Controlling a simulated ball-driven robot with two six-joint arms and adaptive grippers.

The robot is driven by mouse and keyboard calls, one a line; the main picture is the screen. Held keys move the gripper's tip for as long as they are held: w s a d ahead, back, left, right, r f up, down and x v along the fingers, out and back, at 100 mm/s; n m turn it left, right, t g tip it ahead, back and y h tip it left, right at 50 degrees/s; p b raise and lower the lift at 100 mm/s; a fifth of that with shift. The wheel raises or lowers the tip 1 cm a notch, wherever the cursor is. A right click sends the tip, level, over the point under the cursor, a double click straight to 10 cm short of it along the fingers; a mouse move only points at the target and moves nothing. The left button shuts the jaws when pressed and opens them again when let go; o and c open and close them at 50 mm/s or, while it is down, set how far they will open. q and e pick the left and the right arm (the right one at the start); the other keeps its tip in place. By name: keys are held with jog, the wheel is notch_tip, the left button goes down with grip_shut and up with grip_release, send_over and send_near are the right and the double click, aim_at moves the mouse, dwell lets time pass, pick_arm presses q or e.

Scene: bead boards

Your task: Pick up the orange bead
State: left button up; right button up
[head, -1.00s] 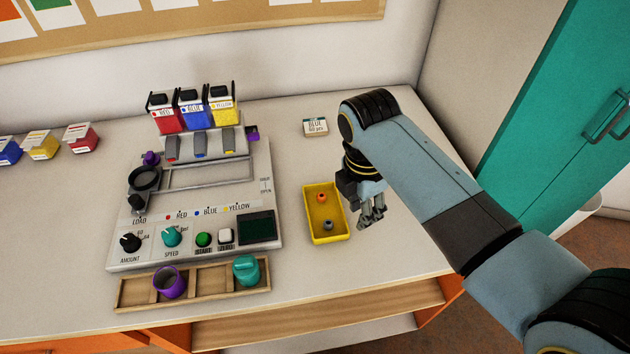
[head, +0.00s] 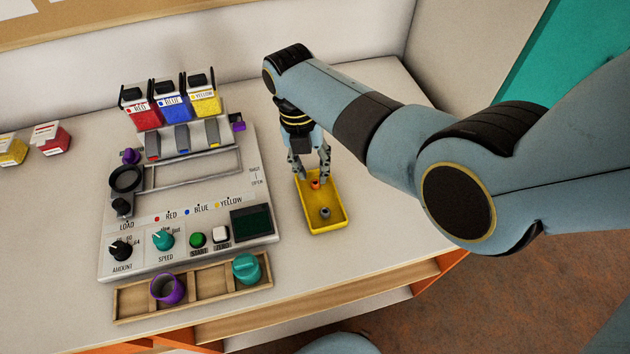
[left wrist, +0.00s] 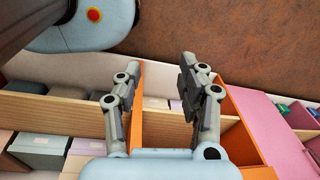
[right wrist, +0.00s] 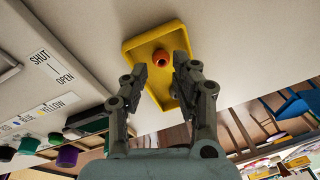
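The orange bead (head: 315,184) lies in the far half of the yellow tray (head: 337,226), and a grey bead (head: 325,212) lies nearer the tray's front. My right gripper (head: 312,176) hangs over the far part of the tray, its fingers on either side of the orange bead in the head view. In the right wrist view the right gripper (right wrist: 160,70) is open, and the orange bead (right wrist: 160,58) shows between and just beyond its fingertips. Whether the fingers touch it I cannot tell. My left gripper (left wrist: 163,72) is open and empty, over shelf compartments in the left wrist view.
A machine with dials and buttons (head: 185,225) stands left of the tray. Red, blue and yellow bins (head: 172,107) stand behind it. A wooden rack (head: 208,290) with a purple cup and a teal piece lies in front. The table right of the tray is clear.

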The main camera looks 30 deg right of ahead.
aim_at(314, 178)
jog(key=shift+s+d+f, duration=0.1)
jog(key=shift+s+f, duration=0.05)
jog(key=shift+f, duration=0.6)
jog(key=shift+s+d+f, duration=0.1)
jog(key=shift+s+f, duration=0.05)
jog(key=shift+f, duration=0.6)
jog(key=c, duration=0.4)
jog(key=shift+r, duration=0.1)
